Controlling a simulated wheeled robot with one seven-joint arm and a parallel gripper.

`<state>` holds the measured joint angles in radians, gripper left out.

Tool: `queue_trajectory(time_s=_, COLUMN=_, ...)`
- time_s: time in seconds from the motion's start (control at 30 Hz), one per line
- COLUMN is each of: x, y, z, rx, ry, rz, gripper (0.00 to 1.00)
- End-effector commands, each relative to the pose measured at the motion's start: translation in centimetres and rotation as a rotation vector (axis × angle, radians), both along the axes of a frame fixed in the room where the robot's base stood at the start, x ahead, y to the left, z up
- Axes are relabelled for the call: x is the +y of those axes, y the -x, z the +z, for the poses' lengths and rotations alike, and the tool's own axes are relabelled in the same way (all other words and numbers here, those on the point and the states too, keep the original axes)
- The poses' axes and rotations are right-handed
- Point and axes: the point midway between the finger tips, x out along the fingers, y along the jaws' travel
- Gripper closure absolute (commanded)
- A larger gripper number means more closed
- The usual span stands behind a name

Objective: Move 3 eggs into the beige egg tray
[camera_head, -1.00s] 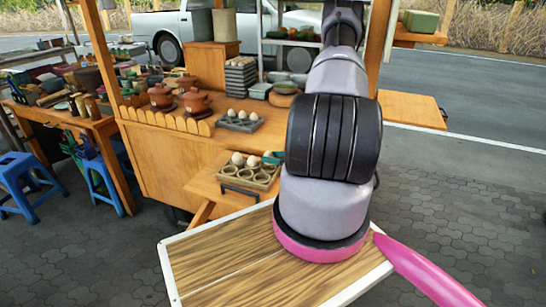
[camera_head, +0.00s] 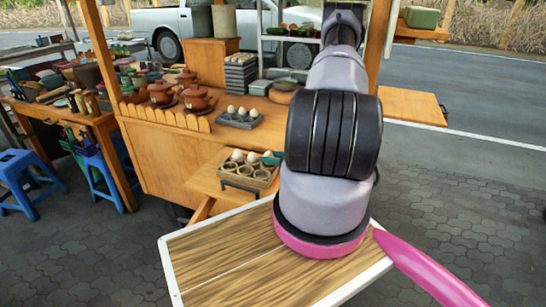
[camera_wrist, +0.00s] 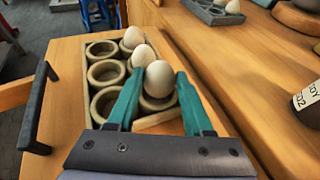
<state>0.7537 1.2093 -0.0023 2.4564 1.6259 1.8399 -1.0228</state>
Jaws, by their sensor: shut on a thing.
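The beige egg tray (camera_wrist: 88,75) has round cups and sits on a wooden shelf. It also shows in the head view (camera_head: 247,180). Two white eggs, a far one (camera_wrist: 133,37) and a nearer one (camera_wrist: 142,56), sit in its right-hand row. My gripper (camera_wrist: 158,82) has teal fingers on either side of a third egg (camera_wrist: 160,77) and is shut on it. That egg is at the near cup of the same row; I cannot tell whether it touches the cup. The left-hand cups are empty. In the head view my arm partly hides my gripper (camera_head: 271,161).
A dark grey tray (camera_head: 238,123) with several eggs stands on the higher counter behind. A wooden counter edge (camera_wrist: 215,60) rises close to the right of the beige tray. A dark handle (camera_wrist: 38,105) stands on the left. Clay pots (camera_head: 196,98) are farther back.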

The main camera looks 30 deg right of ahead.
Motion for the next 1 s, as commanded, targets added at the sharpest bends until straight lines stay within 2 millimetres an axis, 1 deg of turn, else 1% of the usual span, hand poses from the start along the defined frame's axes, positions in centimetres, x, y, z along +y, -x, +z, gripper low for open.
queue_trajectory(time_s=1.0, x=0.0, y=0.0, z=-1.6, rx=0.000, ry=0.000, rz=0.000, gripper=0.76)
